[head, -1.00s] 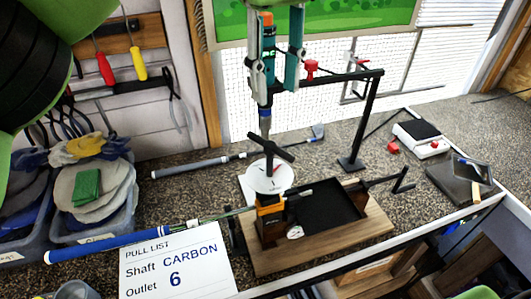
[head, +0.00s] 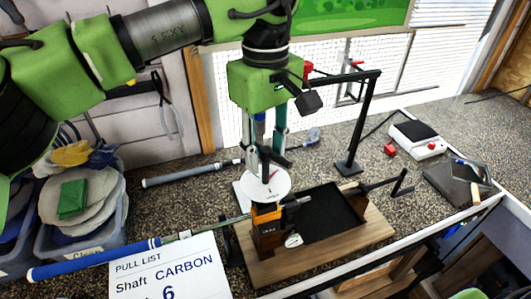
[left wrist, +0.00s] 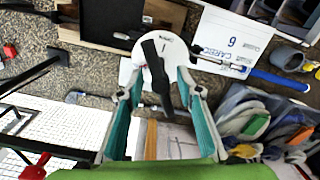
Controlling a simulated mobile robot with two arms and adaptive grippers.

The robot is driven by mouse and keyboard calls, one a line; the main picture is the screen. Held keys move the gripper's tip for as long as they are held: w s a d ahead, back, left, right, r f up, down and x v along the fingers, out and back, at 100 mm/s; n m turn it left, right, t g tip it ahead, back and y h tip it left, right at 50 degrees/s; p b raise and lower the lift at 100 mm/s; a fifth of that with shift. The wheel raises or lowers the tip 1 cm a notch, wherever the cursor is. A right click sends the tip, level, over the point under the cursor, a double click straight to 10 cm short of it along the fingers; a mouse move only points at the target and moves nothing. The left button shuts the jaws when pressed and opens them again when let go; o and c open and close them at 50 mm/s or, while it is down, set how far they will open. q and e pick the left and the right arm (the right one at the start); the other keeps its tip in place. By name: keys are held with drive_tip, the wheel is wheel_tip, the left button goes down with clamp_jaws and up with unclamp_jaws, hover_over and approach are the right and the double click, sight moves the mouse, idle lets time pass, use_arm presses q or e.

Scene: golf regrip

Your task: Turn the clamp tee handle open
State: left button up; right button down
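The clamp's black tee handle (head: 273,157) stands above a white round dial (head: 266,185) on the vise-like clamp with an orange block (head: 264,212). In the left wrist view the black handle bar (left wrist: 156,72) lies lengthwise between the two teal fingers of the left gripper (left wrist: 160,84). The fingers are apart, with gaps showing on both sides of the bar. A club with a blue grip (head: 95,262) runs into the clamp from the left. My right gripper is not in view.
The clamp stands on a wooden board with a black tray (head: 330,211). A black post (head: 361,130) with an arm rises behind it. A pull-list sign (head: 170,272) lies in front left, bins with discs (head: 82,205) at left. A scale (head: 418,138) sits at right.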

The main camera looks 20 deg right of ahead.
use_arm(q)
drive_tip(key=shift+s+f, duration=0.15)
drive_tip(key=shift+f, duration=0.7)
clamp_jaws()
